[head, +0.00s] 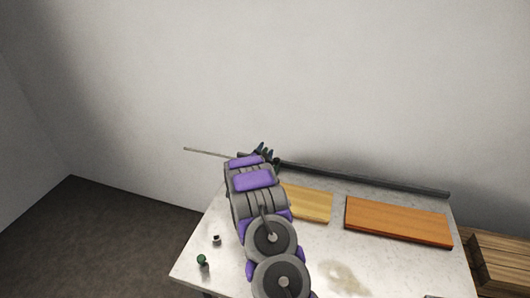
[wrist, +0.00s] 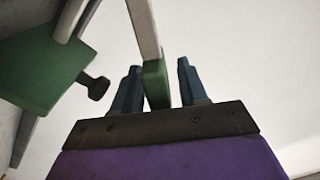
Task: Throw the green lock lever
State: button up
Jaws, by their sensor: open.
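In the wrist view, a pale bar with a green end (wrist: 156,84), which looks like the green lock lever, stands between the two blue fingers of my gripper (wrist: 158,85). The fingers are open. A gap shows on the right side of the green end; on the left it is very close to the finger, and I cannot tell whether they touch. In the head view, my gripper (head: 265,153) is at the table's far edge, near the long dark rail. My arm hides the lever there.
In the wrist view, a green block (wrist: 42,65) with a dark knob (wrist: 95,86) is at left. The white table (head: 317,240) holds a yellow board (head: 310,204), an orange board (head: 398,222) and a green-topped knob (head: 202,260). A dark rail (head: 370,180) runs along the back, with a thin rod (head: 205,152) at left.

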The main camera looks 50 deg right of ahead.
grip_shut()
dwell(0.3)
dwell(0.3)
